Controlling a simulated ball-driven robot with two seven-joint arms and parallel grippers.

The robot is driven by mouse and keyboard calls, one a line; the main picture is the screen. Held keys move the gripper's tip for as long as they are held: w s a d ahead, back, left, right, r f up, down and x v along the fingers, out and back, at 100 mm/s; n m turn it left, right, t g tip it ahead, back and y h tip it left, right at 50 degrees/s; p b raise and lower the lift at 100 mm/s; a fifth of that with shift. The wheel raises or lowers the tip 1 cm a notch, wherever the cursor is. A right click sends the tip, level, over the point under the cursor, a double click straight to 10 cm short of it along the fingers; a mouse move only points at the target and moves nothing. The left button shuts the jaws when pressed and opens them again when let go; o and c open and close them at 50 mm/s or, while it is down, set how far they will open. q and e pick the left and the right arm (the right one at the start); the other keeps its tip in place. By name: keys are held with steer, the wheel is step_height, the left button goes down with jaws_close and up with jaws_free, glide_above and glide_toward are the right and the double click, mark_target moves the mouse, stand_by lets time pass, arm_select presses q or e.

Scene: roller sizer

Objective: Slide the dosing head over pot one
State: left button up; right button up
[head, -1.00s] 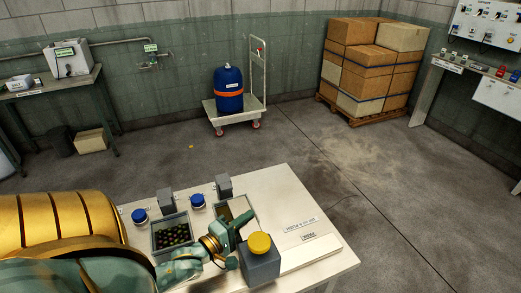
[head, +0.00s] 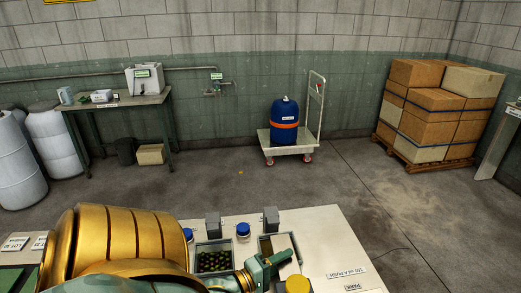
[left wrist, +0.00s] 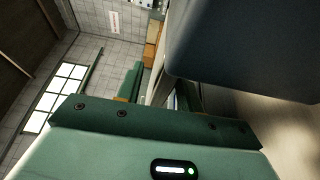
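A grey block with a yellow round top (head: 297,285), which may be the dosing head, shows at the bottom edge of the head view, its lower part cut off. My left gripper (head: 270,268) is just left of it, pointing right; whether they touch is unclear. In the left wrist view its two green fingers (left wrist: 158,90) stand apart with nothing seen between them, and a dark grey block (left wrist: 245,45) looms close at the right. A bin of dark green balls (head: 214,258) and a second bin (head: 266,248) stand behind the gripper; no pot is marked one legibly. My right gripper is out of view.
The pale worktable (head: 330,240) has free room at its right, with small labels. Two blue knobs (head: 243,230) and two grey blocks (head: 271,219) stand by the bins. A trolley with a blue drum (head: 284,122) and stacked boxes (head: 435,110) are far behind.

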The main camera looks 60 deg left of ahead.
arm_select(q)
steer(key=s, duration=1.5)
steer(key=shift+s+p, duration=0.15)
steer(key=shift+p, duration=0.15)
